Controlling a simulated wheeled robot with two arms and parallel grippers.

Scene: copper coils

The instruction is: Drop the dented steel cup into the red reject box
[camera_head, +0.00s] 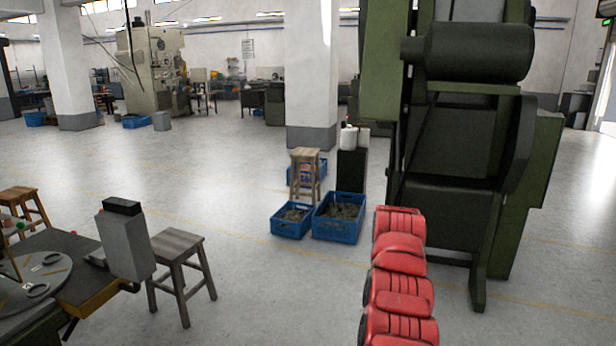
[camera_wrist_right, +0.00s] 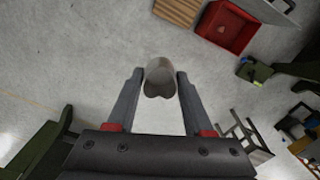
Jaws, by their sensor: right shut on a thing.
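A grey steel cup (camera_wrist_right: 160,79) is between the two fingers of my right gripper (camera_wrist_right: 159,75) in the right wrist view. The gripper is shut on it, with a finger on each side, and holds it above the floor. The near rim of the cup looks uneven, with a notch. The red box (camera_wrist_right: 222,37) shows at the upper right of the same view, apart from the cup, with its inside partly visible. Neither the cup nor the red box can be made out in the head view. My left gripper is not in view.
A brown slatted wooden surface (camera_wrist_right: 178,10) is beside the red box. In the head view, blue crates (camera_head: 340,229) stand on the floor near a wooden stool (camera_head: 304,158). A large green machine (camera_head: 470,130) blocks the right. A grey stool (camera_head: 180,245) and a worktable (camera_head: 65,262) are at left.

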